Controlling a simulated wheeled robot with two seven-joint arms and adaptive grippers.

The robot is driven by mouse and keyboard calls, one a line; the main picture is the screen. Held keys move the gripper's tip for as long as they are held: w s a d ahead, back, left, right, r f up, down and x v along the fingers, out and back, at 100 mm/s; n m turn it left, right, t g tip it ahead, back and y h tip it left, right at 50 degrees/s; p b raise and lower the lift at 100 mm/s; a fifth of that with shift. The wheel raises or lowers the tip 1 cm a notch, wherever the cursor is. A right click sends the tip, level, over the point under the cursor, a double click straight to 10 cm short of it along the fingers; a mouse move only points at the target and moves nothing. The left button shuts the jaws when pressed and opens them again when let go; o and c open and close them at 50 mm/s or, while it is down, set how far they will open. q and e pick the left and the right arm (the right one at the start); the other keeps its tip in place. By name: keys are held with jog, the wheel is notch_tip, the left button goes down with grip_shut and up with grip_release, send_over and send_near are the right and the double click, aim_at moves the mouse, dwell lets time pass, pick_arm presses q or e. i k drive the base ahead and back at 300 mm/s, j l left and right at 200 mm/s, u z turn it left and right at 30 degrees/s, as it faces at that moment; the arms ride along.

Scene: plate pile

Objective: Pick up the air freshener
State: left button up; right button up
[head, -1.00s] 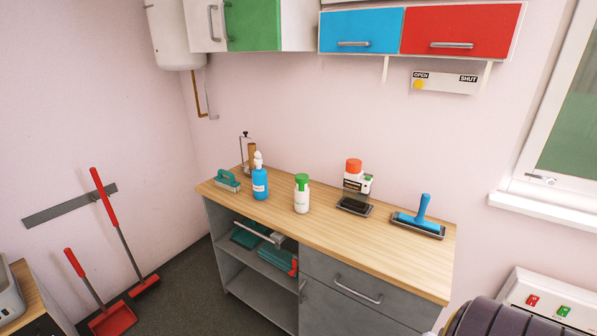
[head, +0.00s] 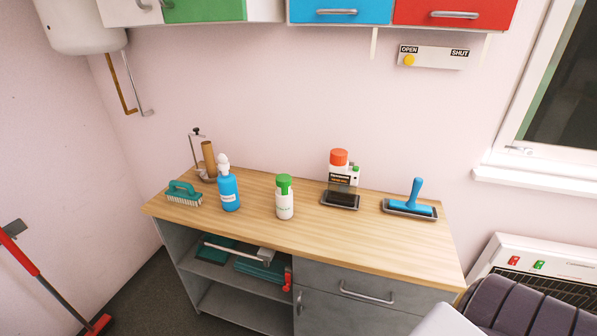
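A white can with a green cap (head: 285,197), which looks like the air freshener, stands upright near the middle of the wooden worktop (head: 330,234). A blue bottle with a white top (head: 228,185) stands to its left, with a clear gap between them. Nothing touches or covers the can. Neither of my grippers is in the head view.
A green brush (head: 184,194) and a stand with a brown roll (head: 208,160) are at the worktop's left. A white heater (head: 560,258) is at right. The worktop front is clear.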

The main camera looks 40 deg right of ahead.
aim_at(285, 204)
jog(key=i+j+z, duration=0.1)
jog(key=i+z, duration=0.15)
jog(key=z, duration=0.2)
jog(key=i+j+z, duration=0.2)
jog(key=z, duration=0.2)
jog(key=i+j+z, duration=0.25)
jog(key=z, duration=0.2)
jog(key=i+j+z, duration=0.2)
jog(key=j+z, duration=0.25)
jog(key=l, duration=0.15)
